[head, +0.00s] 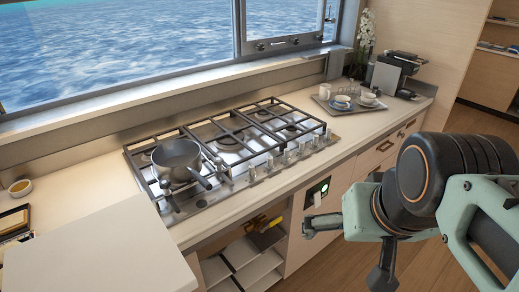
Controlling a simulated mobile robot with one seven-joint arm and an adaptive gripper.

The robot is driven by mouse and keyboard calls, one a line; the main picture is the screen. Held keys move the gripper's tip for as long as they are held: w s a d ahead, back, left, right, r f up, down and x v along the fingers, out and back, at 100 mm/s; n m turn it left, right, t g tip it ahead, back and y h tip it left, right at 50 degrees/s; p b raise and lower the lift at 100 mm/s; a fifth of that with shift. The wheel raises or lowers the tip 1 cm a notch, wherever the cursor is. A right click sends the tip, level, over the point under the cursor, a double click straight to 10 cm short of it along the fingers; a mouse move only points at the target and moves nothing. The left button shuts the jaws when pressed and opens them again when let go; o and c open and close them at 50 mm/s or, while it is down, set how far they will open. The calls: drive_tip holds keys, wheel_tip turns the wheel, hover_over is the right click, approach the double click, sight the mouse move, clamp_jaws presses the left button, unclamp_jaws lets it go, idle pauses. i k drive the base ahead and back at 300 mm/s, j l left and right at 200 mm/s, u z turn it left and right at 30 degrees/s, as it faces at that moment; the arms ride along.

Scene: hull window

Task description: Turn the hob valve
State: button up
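The steel gas hob (185,207) is set into the counter below the window, with black grates on top. Several metal control knobs (287,157) stand in a row along its front right edge. A small black panel (317,193) with a green light and a pale part is on the cabinet front below the hob. I cannot tell whether the valve is this pale part or one of the knobs. My gripper (328,225) is in front of the cabinet, just below and right of the panel, and looks apart from it. Its fingers are not clear enough to show their opening.
A grey saucepan (178,158) sits on the hob's left side, its handle toward the front. A tray (335,110) with cups and a coffee machine (398,66) stand at the right. Open shelves (250,272) lie below the hob. Floor shows at the right.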

sight(262, 229)
drive_tip(key=u, duration=0.4)
drive_tip(key=z, duration=1.25)
drive_tip(key=k+u, duration=0.15)
drive_tip(key=u, duration=0.25)
drive_tip(key=k+u, duration=0.15)
drive_tip(key=u, duration=0.25)
drive_tip(key=k+u, duration=0.1)
drive_tip(key=u, duration=0.35)
